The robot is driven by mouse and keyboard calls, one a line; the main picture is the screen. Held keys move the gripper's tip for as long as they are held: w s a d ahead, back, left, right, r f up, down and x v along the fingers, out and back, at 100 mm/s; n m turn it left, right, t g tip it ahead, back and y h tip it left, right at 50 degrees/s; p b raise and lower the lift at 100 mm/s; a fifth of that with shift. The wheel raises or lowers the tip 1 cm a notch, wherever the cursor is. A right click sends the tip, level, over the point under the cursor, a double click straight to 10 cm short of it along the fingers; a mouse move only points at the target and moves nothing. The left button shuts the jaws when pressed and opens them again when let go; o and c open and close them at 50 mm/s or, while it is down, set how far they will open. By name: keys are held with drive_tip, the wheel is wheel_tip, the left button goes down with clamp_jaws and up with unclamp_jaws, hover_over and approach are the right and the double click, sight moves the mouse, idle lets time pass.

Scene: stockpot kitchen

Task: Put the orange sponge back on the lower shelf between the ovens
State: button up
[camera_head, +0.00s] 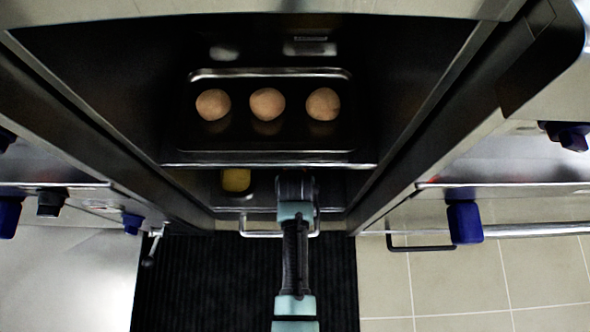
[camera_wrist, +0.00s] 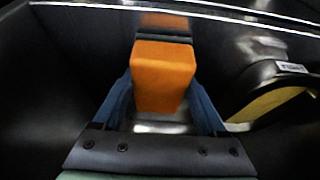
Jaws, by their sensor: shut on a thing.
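The orange sponge (camera_wrist: 163,75) is a block between the two blue fingers of my gripper (camera_wrist: 162,103) in the wrist view. The fingers are shut on its sides. In the head view my gripper (camera_head: 297,184) reaches into the lower shelf (camera_head: 345,188), below the tray level and between the ovens. The sponge is hidden there behind my gripper and the shelf edge above. I cannot tell whether the sponge touches the shelf floor.
A yellow object (camera_head: 236,180) stands on the lower shelf left of my gripper; a dark-rimmed yellow thing (camera_wrist: 275,105) is close by in the wrist view. Above, a dark tray (camera_head: 270,148) holds three round tan items (camera_head: 267,104). Side walls bound the opening.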

drive_tip(key=shift+f, duration=0.1)
drive_tip(key=o, duration=1.1)
drive_tip(key=p+v, duration=0.6)
drive_tip(key=v, duration=0.4)
drive_tip(key=shift+r+p, duration=0.4)
drive_tip(key=shift+r, duration=0.05)
drive_tip(key=shift+s+r+p, duration=0.3)
drive_tip(key=shift+s+r, duration=0.05)
drive_tip(key=shift+r, duration=0.3)
drive_tip(key=shift+s+f, duration=0.1)
